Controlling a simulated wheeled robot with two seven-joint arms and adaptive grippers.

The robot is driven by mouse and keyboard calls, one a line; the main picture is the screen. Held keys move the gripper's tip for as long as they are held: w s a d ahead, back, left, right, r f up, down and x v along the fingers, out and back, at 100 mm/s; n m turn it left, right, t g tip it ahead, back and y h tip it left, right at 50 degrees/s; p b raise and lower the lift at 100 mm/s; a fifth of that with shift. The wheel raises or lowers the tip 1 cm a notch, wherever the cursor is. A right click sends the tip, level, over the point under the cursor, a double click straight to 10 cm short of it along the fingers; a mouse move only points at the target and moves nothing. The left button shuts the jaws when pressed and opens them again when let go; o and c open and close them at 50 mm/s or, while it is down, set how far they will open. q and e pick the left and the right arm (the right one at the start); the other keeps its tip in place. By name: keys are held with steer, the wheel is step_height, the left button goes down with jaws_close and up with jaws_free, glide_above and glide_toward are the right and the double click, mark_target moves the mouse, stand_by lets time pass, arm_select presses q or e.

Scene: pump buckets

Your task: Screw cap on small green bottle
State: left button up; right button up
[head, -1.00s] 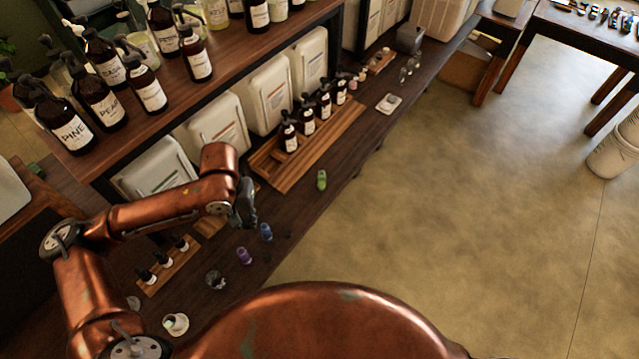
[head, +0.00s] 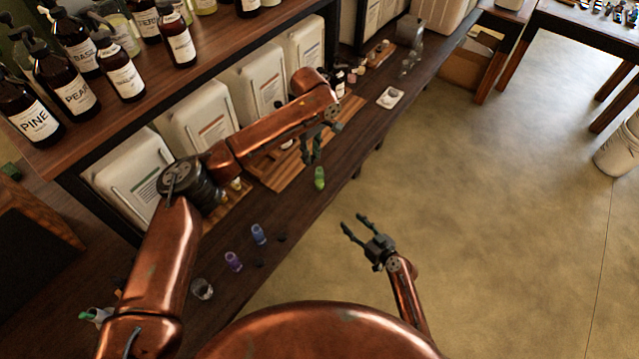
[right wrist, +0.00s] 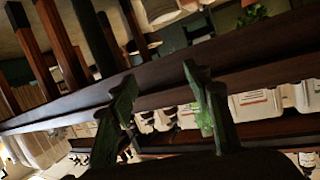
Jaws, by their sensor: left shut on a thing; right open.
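The small green bottle (head: 319,178) stands upright near the front edge of the dark wooden counter. My left gripper (head: 311,160) is just above and slightly left of it, pointing down. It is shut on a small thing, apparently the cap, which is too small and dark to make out. My right gripper (head: 354,225) is open and empty, out over the floor in front of the counter, below and right of the bottle. Its two open fingers (right wrist: 155,85) show in the right wrist view. A blurred green patch shows by one finger there; I cannot tell if it is the bottle.
A blue bottle (head: 258,234) and a purple bottle (head: 233,261) stand on the counter to the left, with dark caps (head: 281,237) lying near them. A wooden tray (head: 290,172) lies behind my left gripper. A white square dish (head: 390,97) sits further right.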

mark_target(323, 181)
arm_select(q)
steer(key=w+d, duration=0.1)
steer(key=w+d+n+b, duration=0.1)
steer(key=shift+w+d+f+n, duration=0.3)
steer(key=shift+w+d, duration=0.05)
steer(key=shift+w, duration=0.05)
arm_select(e)
steer(key=w+a+r+n+y, duration=0.1)
steer(key=a+r, duration=0.1)
steer(key=r, duration=0.4)
steer(key=w+a+r+n+t+y, duration=0.1)
steer(key=a+r+y, duration=0.1)
steer(key=r, duration=0.4)
steer(key=shift+w+a+r+t, duration=0.3)
steer(key=shift+a+r, duration=0.05)
steer(key=shift+a, duration=0.1)
steer(key=x, duration=1.2)
steer(key=shift+a, duration=0.1)
steer(key=shift+s, duration=0.1)
steer(key=shift+c, duration=0.3)
jaws_close()
